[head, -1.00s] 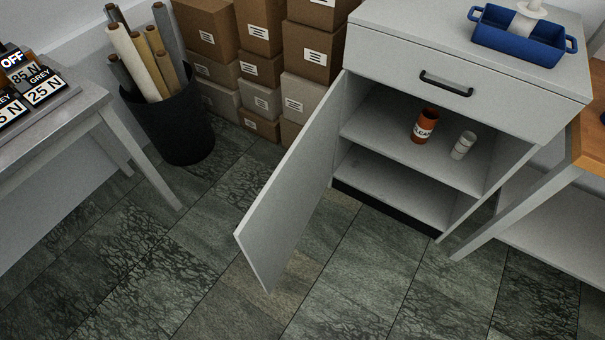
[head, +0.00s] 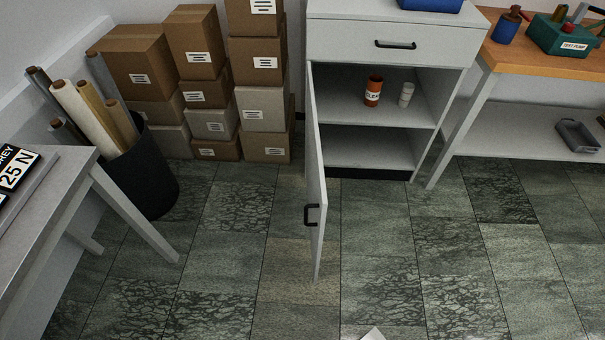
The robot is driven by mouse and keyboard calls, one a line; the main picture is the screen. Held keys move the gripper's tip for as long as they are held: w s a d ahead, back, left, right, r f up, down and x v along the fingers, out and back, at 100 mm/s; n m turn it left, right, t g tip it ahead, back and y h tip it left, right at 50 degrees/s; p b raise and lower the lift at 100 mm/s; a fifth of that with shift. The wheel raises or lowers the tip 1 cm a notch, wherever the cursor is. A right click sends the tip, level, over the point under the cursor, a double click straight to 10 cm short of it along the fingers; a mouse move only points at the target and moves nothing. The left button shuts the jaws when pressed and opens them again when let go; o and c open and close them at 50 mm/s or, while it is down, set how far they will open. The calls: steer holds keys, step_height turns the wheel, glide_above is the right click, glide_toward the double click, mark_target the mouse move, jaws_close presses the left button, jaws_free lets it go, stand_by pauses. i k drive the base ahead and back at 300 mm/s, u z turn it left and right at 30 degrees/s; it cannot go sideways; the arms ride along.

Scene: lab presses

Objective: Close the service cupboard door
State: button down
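The grey service cupboard (head: 390,65) stands at the back, right of the middle in the head view. Its door (head: 318,165) is hinged on the cupboard's left side and stands wide open, jutting out towards me and seen nearly edge-on. A black handle (head: 311,215) shows on the door's left face, near its free end. Inside, an orange labelled bottle (head: 373,92) and a white container (head: 405,95) stand on the shelf. The drawer above is shut. My gripper is not clearly in view; only a small pale piece shows at the bottom edge, and I cannot tell what it is.
Stacked cardboard boxes (head: 263,105) stand left of the cupboard. A black bin (head: 145,180) of rolls and a grey table (head: 60,190) are at left. A wooden-topped bench (head: 520,62) stands at right. The tiled floor around the door is clear.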

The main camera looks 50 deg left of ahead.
mark_target(316, 205)
steer(key=k, duration=0.9)
steer(key=z, duration=1.05)
steer(key=i, duration=0.1)
steer(key=u, duration=2.85)
steer(key=i, duration=1)
steer(key=u, duration=0.8)
steer(key=k, duration=0.35)
steer(key=z, duration=0.2)
